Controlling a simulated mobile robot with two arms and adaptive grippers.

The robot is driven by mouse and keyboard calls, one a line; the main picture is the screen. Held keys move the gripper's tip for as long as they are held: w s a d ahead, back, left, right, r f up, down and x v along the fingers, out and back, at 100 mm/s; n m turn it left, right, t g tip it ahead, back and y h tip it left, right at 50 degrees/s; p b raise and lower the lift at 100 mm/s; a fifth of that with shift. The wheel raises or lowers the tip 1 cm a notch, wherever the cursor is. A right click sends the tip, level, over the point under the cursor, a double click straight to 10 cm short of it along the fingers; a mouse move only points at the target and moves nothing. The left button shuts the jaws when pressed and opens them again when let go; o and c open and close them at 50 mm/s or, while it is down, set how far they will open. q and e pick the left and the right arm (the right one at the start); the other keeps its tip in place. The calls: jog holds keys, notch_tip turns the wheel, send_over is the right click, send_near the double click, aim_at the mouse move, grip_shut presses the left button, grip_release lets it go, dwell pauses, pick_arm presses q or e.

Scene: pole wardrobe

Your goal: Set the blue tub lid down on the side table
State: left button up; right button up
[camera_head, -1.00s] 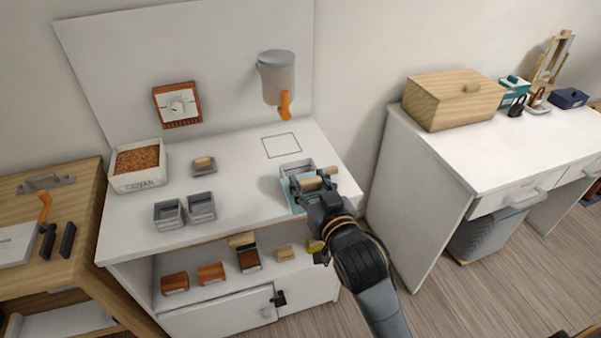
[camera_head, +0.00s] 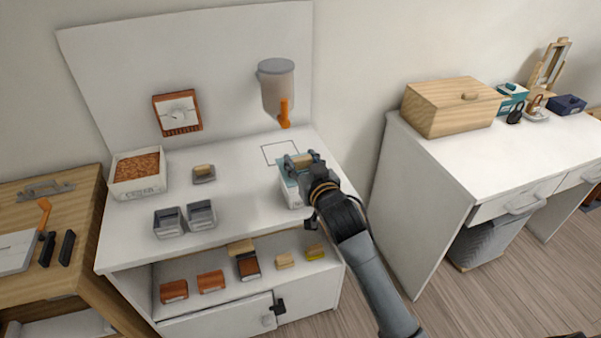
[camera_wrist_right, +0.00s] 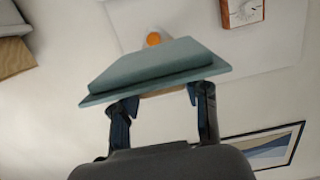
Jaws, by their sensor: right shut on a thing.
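The blue tub lid (camera_head: 287,167) is a teal-blue slab with a pale wooden grip bar (camera_head: 298,160). My right gripper (camera_head: 303,165) is shut on that bar, near the right end of the white workbench. A pale tub (camera_head: 291,193) shows directly below the lid; I cannot tell if they touch. In the right wrist view the lid (camera_wrist_right: 155,68) spans across both fingers of the gripper (camera_wrist_right: 162,95), its bar mostly hidden. Which furniture is the side table is unclear: a wooden table (camera_head: 82,200) stands left and a white desk (camera_head: 530,150) right. My left gripper is not in view.
The workbench (camera_head: 240,195) holds a crate of brown granules (camera_head: 137,190), two grey bins (camera_head: 185,219) and a small dish (camera_head: 204,174). A dispenser (camera_head: 277,90) hangs above. A wooden box (camera_head: 452,105) sits on the right desk, whose front top is clear.

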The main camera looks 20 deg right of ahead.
jog(key=w+f, duration=0.2)
jog(key=f, duration=0.1)
jog(key=w+d+f, duration=0.1)
jog(key=w+f, duration=0.1)
jog(key=f, duration=0.1)
jog(key=w+f, duration=0.3)
jog(key=shift+d+f, duration=0.15)
jog(key=shift+d, duration=0.25)
jog(key=shift+s+f, duration=0.1)
jog(key=shift+f, duration=0.2)
jog(key=o, duration=0.9)
jog(key=shift+o, duration=0.2)
